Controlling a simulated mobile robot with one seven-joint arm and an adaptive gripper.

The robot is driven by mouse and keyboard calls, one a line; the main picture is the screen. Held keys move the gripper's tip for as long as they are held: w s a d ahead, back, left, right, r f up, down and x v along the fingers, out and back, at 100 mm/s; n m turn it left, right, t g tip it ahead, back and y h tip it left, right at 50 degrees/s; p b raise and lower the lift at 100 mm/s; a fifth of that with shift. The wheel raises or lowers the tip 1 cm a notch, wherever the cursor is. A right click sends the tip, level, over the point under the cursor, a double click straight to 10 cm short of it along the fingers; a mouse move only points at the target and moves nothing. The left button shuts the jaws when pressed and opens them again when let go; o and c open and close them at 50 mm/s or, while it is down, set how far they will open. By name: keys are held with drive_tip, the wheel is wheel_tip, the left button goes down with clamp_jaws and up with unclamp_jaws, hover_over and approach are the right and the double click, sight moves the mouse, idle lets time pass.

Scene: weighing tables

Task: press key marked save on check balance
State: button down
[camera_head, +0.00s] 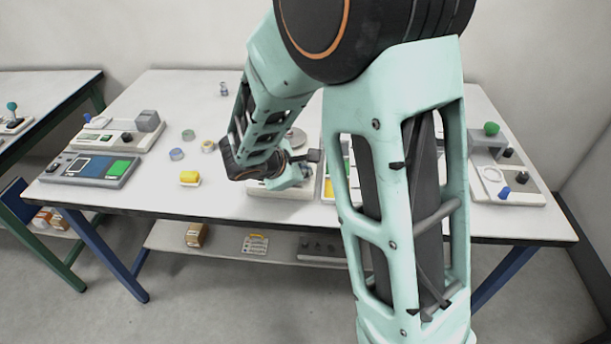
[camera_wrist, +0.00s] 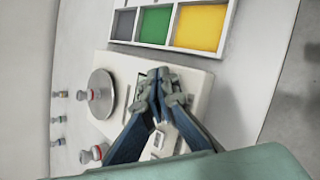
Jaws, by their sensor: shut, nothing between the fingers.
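The check balance, a pale box with a round grey pan (camera_wrist: 101,93), lies under my gripper in the wrist view. In the head view its pale body (camera_head: 285,191) is at the table's front middle, mostly hidden by my arm. My gripper (camera_wrist: 163,84) is shut and empty, its blue and grey fingers over the balance, to the right of the pan. Light keys (camera_wrist: 158,141) show partly between the fingers. I cannot read any mark on them, and cannot tell which is save or whether the fingertips touch the balance. In the head view my gripper (camera_head: 297,176) is small and partly hidden.
A tray (camera_wrist: 227,27) with grey, green and yellow compartments lies beside the balance. Small weights (camera_wrist: 85,157) stand by the pan side. A white-based stand (camera_head: 525,190) is at the right.

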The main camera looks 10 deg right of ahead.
drive_tip(key=shift+r, duration=0.65)
drive_tip(key=shift+r+p, duration=0.1)
drive_tip(key=shift+p, duration=0.25)
wheel_tip(320, 180, up, 5)
drive_tip(key=p, duration=0.3)
drive_tip(key=shift+p, duration=0.3)
